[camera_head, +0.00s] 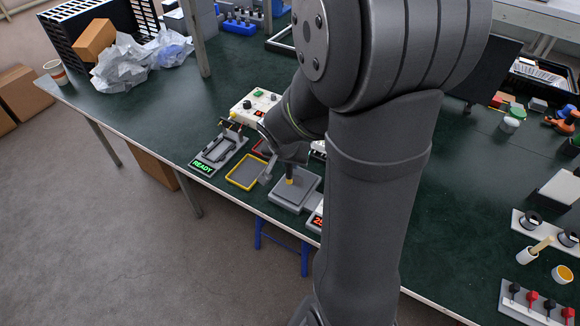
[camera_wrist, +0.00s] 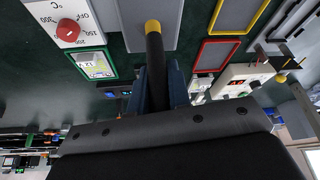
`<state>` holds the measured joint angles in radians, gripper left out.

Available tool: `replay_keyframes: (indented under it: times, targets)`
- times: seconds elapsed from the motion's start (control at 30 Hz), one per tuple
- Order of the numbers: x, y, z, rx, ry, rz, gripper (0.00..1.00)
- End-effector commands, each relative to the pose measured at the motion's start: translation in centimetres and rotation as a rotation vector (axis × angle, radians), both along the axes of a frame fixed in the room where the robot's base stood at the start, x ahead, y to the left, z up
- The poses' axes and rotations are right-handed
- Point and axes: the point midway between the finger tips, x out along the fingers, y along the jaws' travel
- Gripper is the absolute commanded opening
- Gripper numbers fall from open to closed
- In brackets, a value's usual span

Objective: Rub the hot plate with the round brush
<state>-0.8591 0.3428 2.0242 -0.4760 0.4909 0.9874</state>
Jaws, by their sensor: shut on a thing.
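The hot plate is a grey square slab (camera_head: 309,181) near the table's front edge in the head view, partly hidden by my arm. In the wrist view its grey top (camera_wrist: 172,14) shows at the upper middle, with a red temperature knob (camera_wrist: 68,29) on a white panel to its left. My gripper (camera_head: 288,157) is shut on the round brush, a dark rod with a yellow end (camera_wrist: 152,27). The brush's yellow end (camera_head: 289,181) is over the plate in the head view. I cannot tell whether it touches the surface.
A yellow-rimmed tray (camera_head: 232,181) and a dark grey device reading READY (camera_head: 218,152) lie left of the hot plate. A red-rimmed tray (camera_wrist: 215,55) and a white control box (camera_head: 254,107) are behind. Crumpled plastic bags (camera_head: 124,64) lie at the back left.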

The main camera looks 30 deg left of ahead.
Motion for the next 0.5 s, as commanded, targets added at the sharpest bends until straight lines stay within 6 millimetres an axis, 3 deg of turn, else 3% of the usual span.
replay_keyframes:
  times: [0.23, 0.5]
  targets:
    - [0.0, 0.0, 2.3, 0.002, -0.003, -0.001, 0.0]
    - [0.0, 0.0, 2.8, 0.001, 0.0, 0.0, 0.0]
